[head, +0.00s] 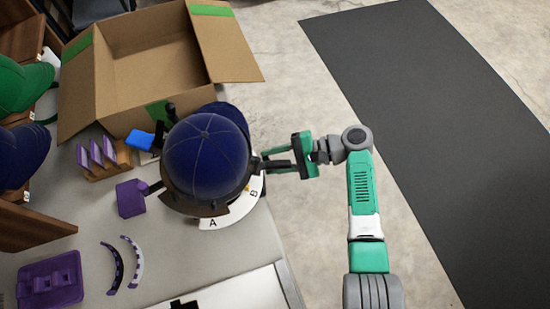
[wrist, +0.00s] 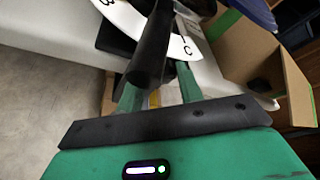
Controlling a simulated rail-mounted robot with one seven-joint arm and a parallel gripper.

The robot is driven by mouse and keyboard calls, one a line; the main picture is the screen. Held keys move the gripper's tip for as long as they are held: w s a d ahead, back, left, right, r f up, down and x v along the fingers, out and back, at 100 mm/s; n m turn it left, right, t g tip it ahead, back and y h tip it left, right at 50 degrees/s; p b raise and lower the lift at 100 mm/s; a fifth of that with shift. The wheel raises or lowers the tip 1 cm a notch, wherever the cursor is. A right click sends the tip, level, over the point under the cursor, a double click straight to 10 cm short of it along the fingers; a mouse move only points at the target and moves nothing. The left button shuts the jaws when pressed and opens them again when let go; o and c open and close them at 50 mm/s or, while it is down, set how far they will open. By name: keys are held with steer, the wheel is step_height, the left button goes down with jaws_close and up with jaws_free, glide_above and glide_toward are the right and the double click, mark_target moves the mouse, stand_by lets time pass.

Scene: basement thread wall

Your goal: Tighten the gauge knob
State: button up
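A dark blue cap (head: 207,152) sits on a stand at the table's right edge. A white curved scale (head: 235,208) lettered A and B shows below its brim; the wrist view shows the scale (wrist: 186,46) with a C. My gripper (head: 266,159) reaches in from the right, its fingers at the cap's right side. In the wrist view a dark cylindrical part (wrist: 152,48) stands by my green fingers (wrist: 158,85); I cannot tell whether it is the gauge knob or whether the fingers touch it. The cap and fingers hide the rest.
An open cardboard box (head: 150,75) stands behind the cap. A purple block (head: 131,198), a wooden rack (head: 104,160), two curved strips (head: 124,262) and a purple tray (head: 50,282) are on the table to the left. Floor right of the table is clear, with a dark mat (head: 430,110).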

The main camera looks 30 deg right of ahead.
steer(key=shift+r+m+g+p, duration=0.3)
steer(key=shift+r+m+p, duration=0.1)
steer(key=shift+p, duration=0.55)
steer(key=shift+w+m+g+p, duration=0.1)
steer(key=shift+m+g+p, duration=0.25)
steer(key=shift+p, duration=0.35)
steer(key=shift+f+m+g, duration=0.35)
steer(key=shift+m+g, duration=0.1)
steer(key=shift+m, duration=0.4)
steer(key=o, duration=1)
steer(key=v, duration=0.7)
steer(key=shift+d+r, duration=0.25)
steer(key=shift+d, duration=0.1)
